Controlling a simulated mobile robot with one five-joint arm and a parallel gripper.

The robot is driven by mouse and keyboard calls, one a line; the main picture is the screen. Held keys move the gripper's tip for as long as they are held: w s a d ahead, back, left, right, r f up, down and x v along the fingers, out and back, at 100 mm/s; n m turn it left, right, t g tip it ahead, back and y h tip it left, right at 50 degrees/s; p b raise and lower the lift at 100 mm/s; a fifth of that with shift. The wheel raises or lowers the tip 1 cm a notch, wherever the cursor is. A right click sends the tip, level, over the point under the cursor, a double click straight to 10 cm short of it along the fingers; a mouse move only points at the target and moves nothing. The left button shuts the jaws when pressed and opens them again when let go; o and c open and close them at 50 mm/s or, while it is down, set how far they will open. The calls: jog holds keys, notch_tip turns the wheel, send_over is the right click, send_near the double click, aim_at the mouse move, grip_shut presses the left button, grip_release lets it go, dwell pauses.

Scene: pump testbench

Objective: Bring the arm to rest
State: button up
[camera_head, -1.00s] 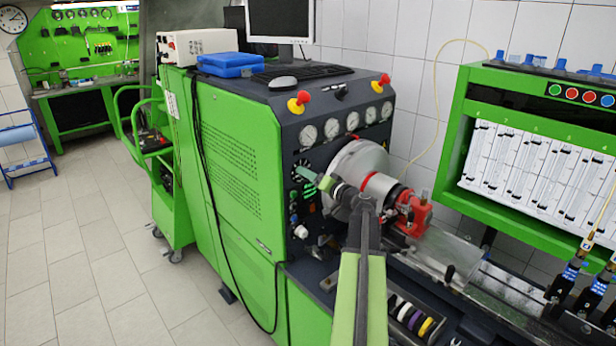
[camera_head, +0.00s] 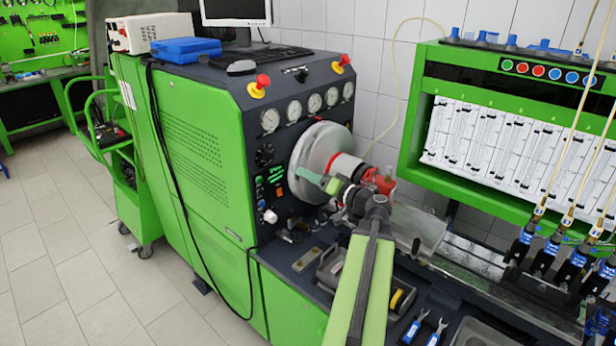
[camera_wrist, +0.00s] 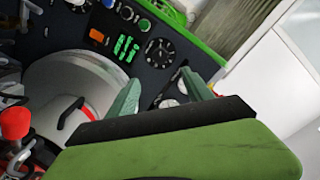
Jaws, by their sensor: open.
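My gripper (camera_head: 316,181) is at the end of my arm, pointing left in front of the test bench's dark control panel (camera_head: 265,155). In the head view it overlaps the round metal disc (camera_head: 322,145); the exact gap cannot be told. In the wrist view my gripper (camera_wrist: 160,92) has its two pale green fingers spread apart, with nothing seen between them. The panel's black dial (camera_wrist: 160,52) and green-lit markings lie beyond the fingers, and the metal disc (camera_wrist: 72,92) is at left.
A red clamp-like part (camera_head: 378,180) sits close behind my gripper. A grey tray (camera_head: 330,268) and blue-handled tools (camera_head: 425,328) lie on the bench. The flow-meter panel (camera_head: 510,140) stands at right, with hoses before it. Tiled floor (camera_head: 90,270) is clear at left.

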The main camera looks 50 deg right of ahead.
jog(key=w+a+f+n+g+y+b, duration=0.1)
jog(key=w+a+f+n+y, duration=0.2)
jog(key=w+a, duration=0.85)
jog(key=w+a+f+n+g+y, duration=0.1)
jog(key=w+a+n+y, duration=0.4)
jog(key=a, duration=1)
jog(key=w+a+f+n+g+y, duration=0.1)
jog(key=w+a+f+g, duration=0.15)
jog(key=a, duration=0.45)
jog(key=w+a+f+g+y, duration=0.1)
jog(key=w+a, duration=0.3)
jog(key=a, duration=0.2)
jog(key=s+a+f+n+g+h+b, duration=0.1)
jog(key=s+a+f+n+g, duration=0.15)
jog(key=a+f, duration=0.4)
jog(key=s+a+f+n+g+h, duration=0.1)
jog(key=s+a+f+g, duration=0.25)
jog(key=a, duration=0.55)
jog(key=s+a+f+n+g+b, duration=0.1)
jog(key=s+a+f+g, duration=0.1)
jog(key=a+f+g, duration=0.45)
jog(key=s+d+f+m+h, duration=0.2)
jog(key=s+d+h, duration=0.3)
jog(key=d, duration=0.3)
jog(key=shift+s+f+m+h, duration=0.15)
jog(key=shift+s+m+h, duration=0.05)
jog(key=shift+m+h, duration=0.6)
